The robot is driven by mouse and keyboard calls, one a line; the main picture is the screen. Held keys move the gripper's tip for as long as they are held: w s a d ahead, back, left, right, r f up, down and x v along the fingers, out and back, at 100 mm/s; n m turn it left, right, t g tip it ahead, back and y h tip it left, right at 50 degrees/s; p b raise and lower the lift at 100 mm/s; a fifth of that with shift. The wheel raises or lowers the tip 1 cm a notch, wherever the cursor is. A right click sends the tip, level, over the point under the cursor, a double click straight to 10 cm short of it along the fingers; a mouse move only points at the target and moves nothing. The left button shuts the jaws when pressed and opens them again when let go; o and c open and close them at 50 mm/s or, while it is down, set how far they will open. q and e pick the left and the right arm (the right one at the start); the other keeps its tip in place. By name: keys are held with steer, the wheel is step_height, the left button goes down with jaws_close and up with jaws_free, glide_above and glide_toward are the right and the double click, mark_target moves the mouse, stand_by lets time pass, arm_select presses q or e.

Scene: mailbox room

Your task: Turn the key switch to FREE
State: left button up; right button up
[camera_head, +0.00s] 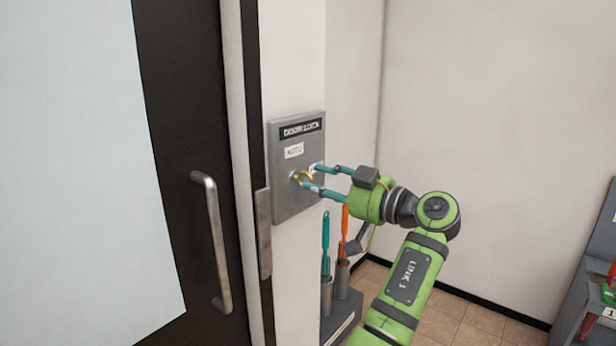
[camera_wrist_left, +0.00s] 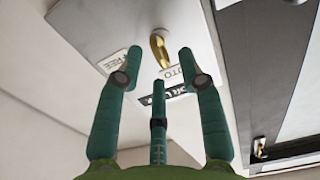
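A grey door-lock panel (camera_head: 284,205) is on the wall beside the door. A brass key (camera_head: 301,176) sticks out of the panel; in the left wrist view the key (camera_wrist_left: 160,50) points toward the AUTO label (camera_wrist_left: 180,74). My left gripper (camera_head: 313,177) is open in front of the panel, its teal fingers spread on either side of the key. In the wrist view the fingers show gaps to the key. My right gripper is not in view.
The door with its metal handle (camera_head: 212,240) is at the left. Below the panel, a dark holder (camera_head: 345,318) carries a teal-handled tool (camera_head: 325,245) and an orange-handled tool (camera_head: 344,228). A grey unit (camera_head: 585,285) stands at the right edge. Bare wall is behind my arm.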

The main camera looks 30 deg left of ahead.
mark_target(307, 179)
arm_select(q)
steer(key=a, duration=0.1)
steer(key=a+p, duration=0.1)
steer(key=a, duration=0.1)
steer(key=shift+w+a+r, duration=0.1)
steer(key=shift+a+r, duration=0.05)
steer(key=shift+a, duration=0.3)
steer(key=shift+w, duration=0.1)
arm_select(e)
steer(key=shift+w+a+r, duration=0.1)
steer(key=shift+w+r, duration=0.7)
arm_select(q)
jaws_close()
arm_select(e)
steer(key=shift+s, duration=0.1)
